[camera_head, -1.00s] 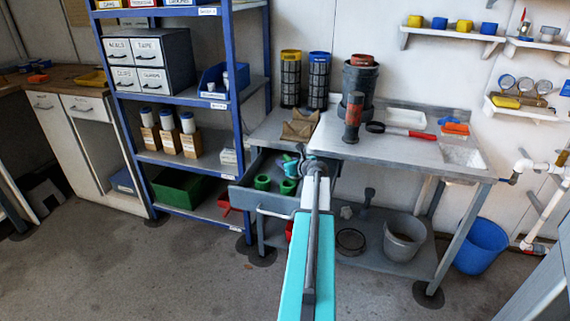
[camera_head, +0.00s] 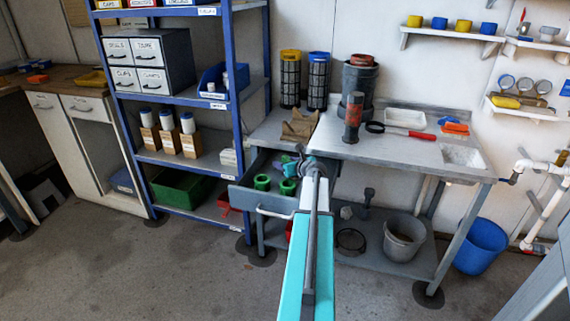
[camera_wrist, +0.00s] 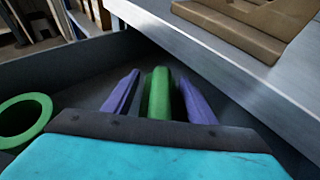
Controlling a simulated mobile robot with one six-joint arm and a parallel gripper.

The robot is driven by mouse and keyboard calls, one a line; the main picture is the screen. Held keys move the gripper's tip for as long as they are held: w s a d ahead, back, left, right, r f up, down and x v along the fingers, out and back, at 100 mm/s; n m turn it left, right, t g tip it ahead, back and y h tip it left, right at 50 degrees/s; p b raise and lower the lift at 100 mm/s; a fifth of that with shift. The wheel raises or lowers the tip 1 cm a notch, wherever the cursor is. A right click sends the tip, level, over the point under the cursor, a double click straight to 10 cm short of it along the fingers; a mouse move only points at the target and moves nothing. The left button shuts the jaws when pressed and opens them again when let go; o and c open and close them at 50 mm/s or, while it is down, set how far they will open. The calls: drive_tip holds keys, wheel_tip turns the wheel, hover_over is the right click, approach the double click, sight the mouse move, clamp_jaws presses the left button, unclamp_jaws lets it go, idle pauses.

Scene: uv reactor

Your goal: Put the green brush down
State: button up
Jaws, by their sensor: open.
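The green brush (camera_wrist: 158,95) shows in the wrist view as a green bar low inside the open drawer (camera_wrist: 60,73). My gripper (camera_wrist: 160,90) is open, with one purple finger on each side of the brush and a narrow dark gap on both sides. Whether the brush rests fully on the drawer floor is hard to tell. In the head view my gripper (camera_head: 290,160) is over the drawer (camera_head: 262,202), and my arm hides much of that area; the brush is not clearly visible there.
Green rings (camera_head: 262,182) stand in the drawer, one (camera_wrist: 23,118) close to my gripper's left. The bench edge (camera_wrist: 215,45) overhangs at right, with a brown holder (camera_wrist: 235,28) on it. A blue shelf rack (camera_head: 235,120) stands left of the drawer.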

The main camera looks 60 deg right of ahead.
drive_tip(key=shift+r, duration=0.15)
drive_tip(key=shift+p+v, duration=0.4)
drive_tip(key=shift+v, duration=5.55)
drive_tip(key=shift+r, duration=0.1)
